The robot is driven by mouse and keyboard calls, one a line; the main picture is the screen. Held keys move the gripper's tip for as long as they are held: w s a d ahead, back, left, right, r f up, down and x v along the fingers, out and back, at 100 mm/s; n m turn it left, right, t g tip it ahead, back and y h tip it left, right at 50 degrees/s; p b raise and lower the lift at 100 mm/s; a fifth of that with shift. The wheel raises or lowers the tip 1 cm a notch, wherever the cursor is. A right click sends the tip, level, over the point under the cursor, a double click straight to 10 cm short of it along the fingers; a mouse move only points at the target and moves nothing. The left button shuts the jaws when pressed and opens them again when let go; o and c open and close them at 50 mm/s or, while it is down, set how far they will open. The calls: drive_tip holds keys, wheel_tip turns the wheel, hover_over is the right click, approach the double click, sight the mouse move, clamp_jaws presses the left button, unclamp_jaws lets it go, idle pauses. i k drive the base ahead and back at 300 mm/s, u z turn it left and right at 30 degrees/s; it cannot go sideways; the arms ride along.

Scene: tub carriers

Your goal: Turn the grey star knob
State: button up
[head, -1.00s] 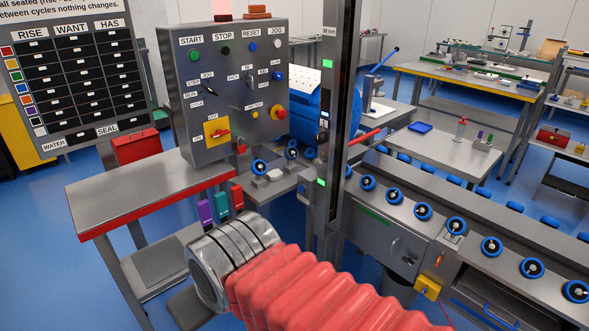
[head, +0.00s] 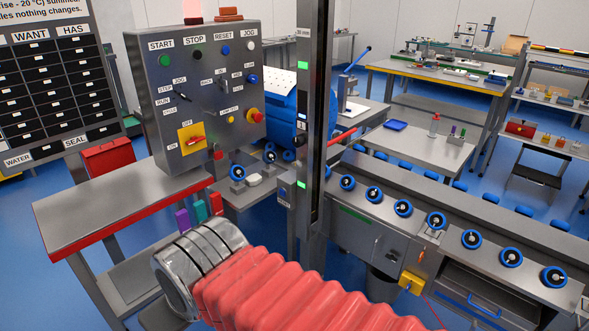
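I cannot pick out a grey star knob for certain. A small dark fitting (head: 393,257) shows on the front of the grey conveyor machine, too small to tell its shape. A dark round knob (head: 299,140) sits on the side of the tall column. The control panel (head: 170,105) carries coloured buttons, selector switches and a red handle on a yellow plate (head: 192,139). My arm, with a red ribbed sleeve and a silver ringed end, crosses the bottom middle, well apart from these. My gripper's fingers are not visible.
A grey bench with a red edge (head: 120,205) stands at left below the panel. The tall column (head: 312,110) rises in the middle. A conveyor with blue rollers (head: 470,239) runs to the lower right. Side tables stand behind it. Blue floor shows between them.

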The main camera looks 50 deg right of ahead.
sight(297, 166)
drive_tip(key=i, duration=1.4)
drive_tip(key=u, duration=0.05)
